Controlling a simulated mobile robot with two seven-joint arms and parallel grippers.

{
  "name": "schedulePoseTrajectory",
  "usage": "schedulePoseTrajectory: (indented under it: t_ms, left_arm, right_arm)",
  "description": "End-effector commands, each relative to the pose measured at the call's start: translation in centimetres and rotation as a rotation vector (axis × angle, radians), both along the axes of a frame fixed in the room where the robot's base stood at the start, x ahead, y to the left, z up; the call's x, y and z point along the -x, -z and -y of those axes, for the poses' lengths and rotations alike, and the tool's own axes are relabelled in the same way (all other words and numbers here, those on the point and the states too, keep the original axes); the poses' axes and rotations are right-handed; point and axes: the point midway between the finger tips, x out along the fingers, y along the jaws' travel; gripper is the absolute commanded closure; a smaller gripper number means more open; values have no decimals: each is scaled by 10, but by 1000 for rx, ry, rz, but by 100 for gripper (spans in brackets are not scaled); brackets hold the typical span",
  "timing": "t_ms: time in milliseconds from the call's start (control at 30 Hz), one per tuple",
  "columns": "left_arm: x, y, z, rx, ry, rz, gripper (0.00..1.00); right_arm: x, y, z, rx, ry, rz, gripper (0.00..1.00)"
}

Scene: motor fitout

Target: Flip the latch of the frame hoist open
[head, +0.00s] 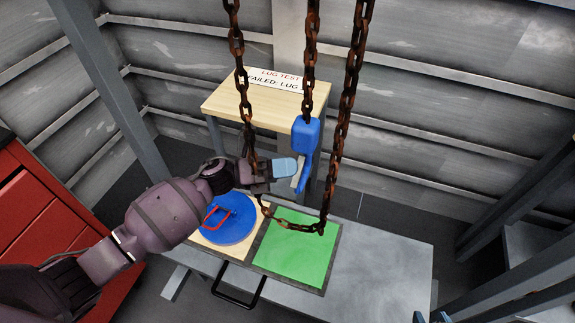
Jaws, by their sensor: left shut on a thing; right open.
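The frame hoist's blue block (305,135) hangs from a rusty chain in the middle of the head view. A blue hook part (302,182) hangs below it, with a small pale latch (297,174) at its left side. My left gripper (287,168) reaches in from the left and is shut at the latch, against the hook's left side. The fingers hide part of the latch, so its exact angle cannot be told. My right gripper (431,317) shows only its fingertips at the bottom edge, apart and empty.
A rusty chain loop (300,228) hangs in front of the hook, close to my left wrist. Below are a green mat (298,250) and a blue disc (228,218) with a red handle on a grey bench (385,265). A wooden table (235,100) with a sign stands behind.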

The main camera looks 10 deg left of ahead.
Motion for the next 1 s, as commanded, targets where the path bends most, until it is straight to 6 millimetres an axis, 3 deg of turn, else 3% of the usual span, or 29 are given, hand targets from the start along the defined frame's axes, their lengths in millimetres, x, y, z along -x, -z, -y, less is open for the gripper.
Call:
schedulePoseTrajectory:
  t_ms: [600,633,767,1000]
  left_arm:
    - [0,-1,-1,-9,-1,-49,100]
    - [0,-1,-1,-9,-1,-49,85]
    - [1,-1,0,-9,-1,-49,65]
    - [1,-1,0,-10,0,-49,62]
  right_arm:
    - [-1,-3,4,10,-5,5,57]
    - [-1,-3,4,11,-6,5,57]
    - [-1,-4,5,13,-8,6,57]
    - [-1,-4,4,11,-7,7,57]
